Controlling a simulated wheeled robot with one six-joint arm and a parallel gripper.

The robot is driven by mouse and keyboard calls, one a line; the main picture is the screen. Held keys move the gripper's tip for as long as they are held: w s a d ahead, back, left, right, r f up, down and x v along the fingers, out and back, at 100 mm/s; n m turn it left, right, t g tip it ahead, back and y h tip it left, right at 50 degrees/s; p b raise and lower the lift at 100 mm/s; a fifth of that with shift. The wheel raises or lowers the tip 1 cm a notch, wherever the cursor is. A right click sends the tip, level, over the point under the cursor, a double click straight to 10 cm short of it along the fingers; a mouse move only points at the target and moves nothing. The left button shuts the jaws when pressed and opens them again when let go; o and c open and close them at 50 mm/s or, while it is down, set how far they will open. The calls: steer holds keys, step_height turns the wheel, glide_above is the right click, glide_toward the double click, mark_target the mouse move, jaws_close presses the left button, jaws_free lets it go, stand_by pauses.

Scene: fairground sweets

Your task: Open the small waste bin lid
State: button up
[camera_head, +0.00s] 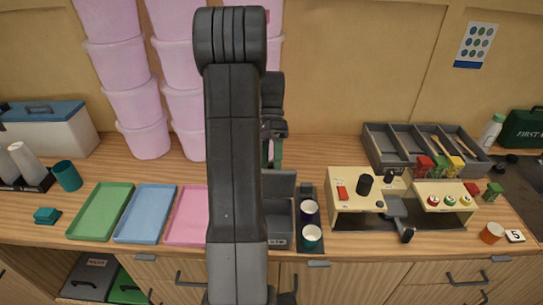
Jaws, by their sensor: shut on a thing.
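The small waste bin (278,228) is a grey box on the counter, right of my arm, with a light label on its front. Its grey lid (281,184) stands raised at the back of the bin, tilted up steeply. My arm covers the bin's left part. My gripper (275,160) points down just above and behind the lid's upper edge, partly hidden by my arm. It is shut on the lid, though the contact itself is hard to see.
A dark tray with two cups (311,236) stands close right of the bin. A cream stand (353,214) is further right, with a grey divided tray (385,150) behind. Green, blue and pink trays (186,215) lie left; stacked pink tubs (143,137) stand behind them.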

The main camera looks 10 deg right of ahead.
steer(key=shift+d+f, duration=0.4)
steer(key=shift+c, duration=0.8)
steer(key=shift+w+r, duration=0.2)
steer(key=shift+r, duration=0.05)
